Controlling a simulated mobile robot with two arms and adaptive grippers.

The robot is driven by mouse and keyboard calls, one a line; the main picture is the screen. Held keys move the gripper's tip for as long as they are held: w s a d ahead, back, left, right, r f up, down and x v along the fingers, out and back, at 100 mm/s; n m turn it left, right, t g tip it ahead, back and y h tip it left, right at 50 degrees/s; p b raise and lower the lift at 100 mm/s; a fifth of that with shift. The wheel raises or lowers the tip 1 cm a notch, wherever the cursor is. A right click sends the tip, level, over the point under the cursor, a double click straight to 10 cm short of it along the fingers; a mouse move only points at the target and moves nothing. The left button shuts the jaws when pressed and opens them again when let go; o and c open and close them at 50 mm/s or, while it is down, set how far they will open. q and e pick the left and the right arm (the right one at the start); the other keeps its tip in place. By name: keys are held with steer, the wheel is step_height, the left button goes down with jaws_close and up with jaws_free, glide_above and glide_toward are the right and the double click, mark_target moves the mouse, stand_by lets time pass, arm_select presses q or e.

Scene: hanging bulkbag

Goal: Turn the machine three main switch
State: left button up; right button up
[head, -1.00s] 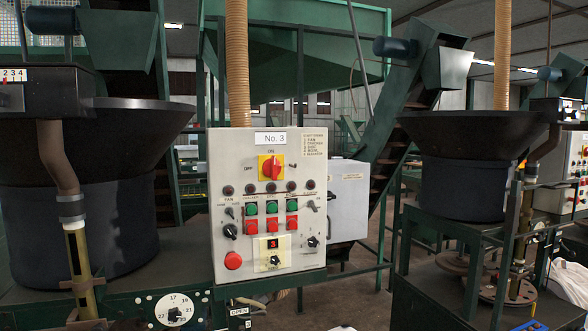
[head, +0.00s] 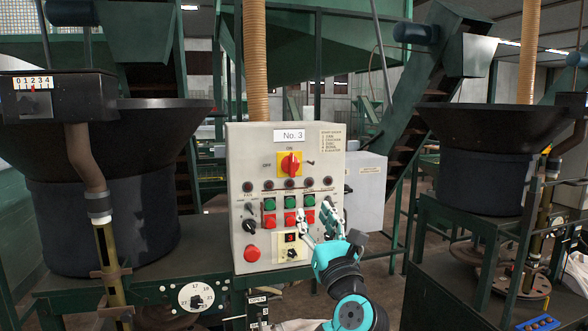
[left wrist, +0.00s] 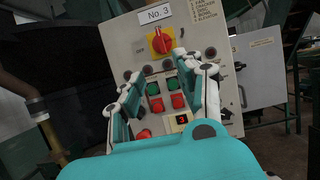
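The machine three control panel (head: 240,190) is a light grey box labelled "No. 3". Its main switch (head: 290,164) is a red rotary handle on a yellow plate, near the top. "ON" is printed above it and "OFF" to its left. The handle looks upright. My left gripper (head: 316,213) is in front of the panel's lower right part, below the switch, with fingers apart and empty. In the left wrist view the main switch (left wrist: 161,41) lies beyond and above the open fingertips, not touched. My right gripper is not seen.
Below the switch are indicator lamps, green buttons and red buttons (head: 290,217), small knobs and a round red button (head: 252,253). A grey box (head: 366,190) stands right of the panel. Black hoppers (head: 105,180) flank it.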

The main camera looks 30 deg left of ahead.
mark_target(293, 169)
arm_select(q)
steer(key=p+x, duration=0.2)
steer(key=x, duration=0.3)
steer(key=p+x, duration=0.2)
steer(key=x, duration=0.4)
steer(key=p+x, duration=0.3)
steer(key=x, duration=0.2)
steer(key=shift+w+a+f, duration=0.1)
steer(key=shift+w+a, duration=0.15)
steer(key=shift+w, duration=0.2)
steer(key=shift+s, duration=0.1)
jaws_close()
